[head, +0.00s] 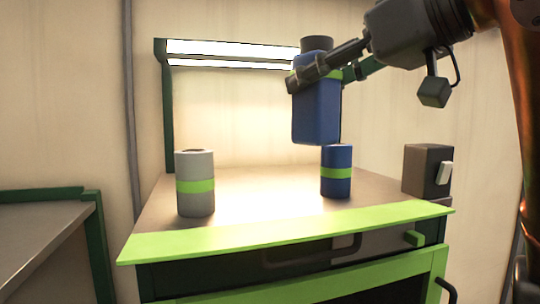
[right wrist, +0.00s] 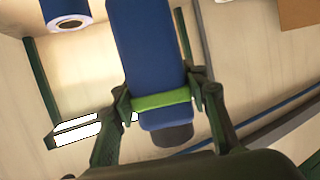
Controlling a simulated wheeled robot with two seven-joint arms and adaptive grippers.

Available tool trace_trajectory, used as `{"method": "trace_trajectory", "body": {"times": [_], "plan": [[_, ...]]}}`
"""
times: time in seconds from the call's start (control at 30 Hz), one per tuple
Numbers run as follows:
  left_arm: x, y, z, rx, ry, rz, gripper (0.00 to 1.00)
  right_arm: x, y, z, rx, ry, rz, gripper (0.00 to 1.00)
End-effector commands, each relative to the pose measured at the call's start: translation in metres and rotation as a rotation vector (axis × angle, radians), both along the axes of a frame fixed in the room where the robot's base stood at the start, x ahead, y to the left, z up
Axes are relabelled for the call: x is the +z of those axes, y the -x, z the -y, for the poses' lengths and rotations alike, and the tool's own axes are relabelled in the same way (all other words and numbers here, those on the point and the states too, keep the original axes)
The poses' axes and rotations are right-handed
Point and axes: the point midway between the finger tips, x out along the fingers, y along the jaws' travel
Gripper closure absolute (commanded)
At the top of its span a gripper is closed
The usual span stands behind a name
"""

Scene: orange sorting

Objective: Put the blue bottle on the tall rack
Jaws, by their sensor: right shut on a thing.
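The blue bottle (head: 315,115), with a dark cap and a green band near its top, is held upright in the air above the back right of the workbench. My right gripper (head: 318,76) is shut on it around the green band. In the right wrist view the bottle (right wrist: 150,45) sits between both fingers (right wrist: 165,98), its cap toward the gripper's palm side. My left gripper is in neither view. I cannot identify a tall rack in either view.
A workbench (head: 260,232) with a light green front edge carries a grey can (head: 195,168) with a green band, a smaller blue can (head: 336,187) below the bottle and a dark box (head: 424,170). A lit lamp bar (head: 230,48) spans the back. A lower table (head: 40,230) stands left.

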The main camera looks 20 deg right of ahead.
Motion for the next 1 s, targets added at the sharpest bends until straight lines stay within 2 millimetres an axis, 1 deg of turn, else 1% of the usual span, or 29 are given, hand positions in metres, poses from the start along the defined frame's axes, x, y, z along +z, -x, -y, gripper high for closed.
{"method": "trace_trajectory", "body": {"times": [0.03,0.17,0.2,0.3,0.4,0.43,0.57,0.67,0.8,0.9,1.0], "plan": [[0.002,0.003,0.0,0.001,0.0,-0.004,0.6,-0.006,-0.011,-0.007,-0.003,0.003,-0.003,0.97],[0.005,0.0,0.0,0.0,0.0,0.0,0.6,-0.021,-0.034,-0.025,-0.002,0.002,-0.001,0.97],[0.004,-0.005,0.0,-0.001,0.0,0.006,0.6,-0.03,-0.039,-0.028,-0.002,0.002,0.0,0.97],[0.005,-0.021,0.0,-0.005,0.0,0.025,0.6,-0.047,-0.049,-0.037,-0.001,0.001,0.001,0.97],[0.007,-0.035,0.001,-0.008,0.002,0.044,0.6,-0.058,-0.057,-0.043,0.001,0.0,0.0,0.97],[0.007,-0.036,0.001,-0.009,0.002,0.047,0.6,-0.06,-0.059,-0.045,0.002,-0.001,0.001,0.97],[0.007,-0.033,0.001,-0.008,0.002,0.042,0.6,-0.066,-0.063,-0.049,0.002,-0.001,0.001,0.97],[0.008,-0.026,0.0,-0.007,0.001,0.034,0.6,-0.076,-0.069,-0.053,0.002,0.0,-0.001,0.97],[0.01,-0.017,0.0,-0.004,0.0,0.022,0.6,-0.094,-0.069,-0.052,0.001,0.001,0.0,0.97],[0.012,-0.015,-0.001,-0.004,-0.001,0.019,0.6,-0.101,-0.069,-0.053,0.002,-0.001,0.002,0.97],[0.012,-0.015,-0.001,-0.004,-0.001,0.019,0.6,-0.105,-0.069,-0.053,0.003,-0.002,0.0,0.97]]}}
